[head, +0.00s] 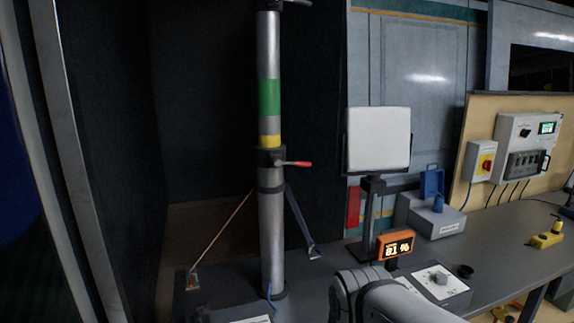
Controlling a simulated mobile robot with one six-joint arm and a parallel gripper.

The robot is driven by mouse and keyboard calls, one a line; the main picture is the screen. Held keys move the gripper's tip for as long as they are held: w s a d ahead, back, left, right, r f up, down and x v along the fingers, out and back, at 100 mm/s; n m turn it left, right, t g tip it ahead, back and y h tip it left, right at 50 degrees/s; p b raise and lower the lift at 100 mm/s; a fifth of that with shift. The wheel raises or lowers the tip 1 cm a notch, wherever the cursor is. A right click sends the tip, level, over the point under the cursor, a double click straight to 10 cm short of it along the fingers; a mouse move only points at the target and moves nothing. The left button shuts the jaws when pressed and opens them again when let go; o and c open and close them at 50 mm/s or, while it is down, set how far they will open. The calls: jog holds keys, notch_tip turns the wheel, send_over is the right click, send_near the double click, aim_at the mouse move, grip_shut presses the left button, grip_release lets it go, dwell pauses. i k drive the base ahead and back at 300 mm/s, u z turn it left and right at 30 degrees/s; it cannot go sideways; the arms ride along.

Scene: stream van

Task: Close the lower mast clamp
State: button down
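The mast (270,215) stands upright left of centre, a grey metal tube with green and yellow bands on its upper section. The lower mast clamp (267,157) is a dark collar just below the yellow band. Its lever (293,163), with a red tip, sticks out to the right, roughly level and away from the tube. Another clamp lever (296,2) is partly cut off at the top edge. My arm shows at the bottom, right of the mast base. My gripper is out of view, so its state is hidden.
A white panel (378,139) stands on a post right of the mast. An orange display (395,246) reads 81 %. Two braces (301,221) run from the mast to the base. Control boxes (527,140) and a grey bench (500,243) lie right. The space around the lever looks clear.

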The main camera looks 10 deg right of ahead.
aim_at(294, 163)
jog(key=z, duration=0.05)
jog(key=k, duration=1.3)
jog(key=z, duration=0.45)
jog(key=i, duration=1.85)
jog(key=u, duration=0.45)
